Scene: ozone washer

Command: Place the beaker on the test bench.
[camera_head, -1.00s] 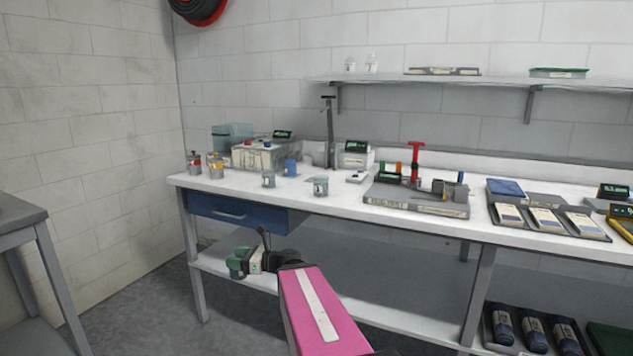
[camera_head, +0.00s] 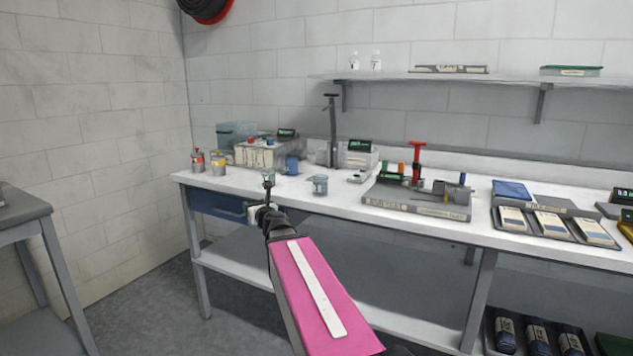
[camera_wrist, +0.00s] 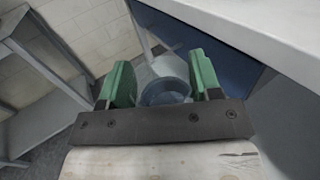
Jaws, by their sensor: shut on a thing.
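A bluish-grey round beaker (camera_wrist: 165,92) sits between the green fingers of my gripper (camera_wrist: 162,72) in the wrist view. My gripper is shut on it. In the head view my gripper (camera_head: 258,211) is in front of the test bench (camera_head: 345,206), by the blue drawer (camera_head: 218,204); my arm and wrist hide most of the fingers and the held beaker. In the wrist view the white bench top (camera_wrist: 262,32) is at the upper right, beside the beaker and apart from it.
A grey tool tray (camera_head: 415,204) is to the right. A grey side table (camera_head: 25,215) stands left. Bare bench top lies around the cups.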

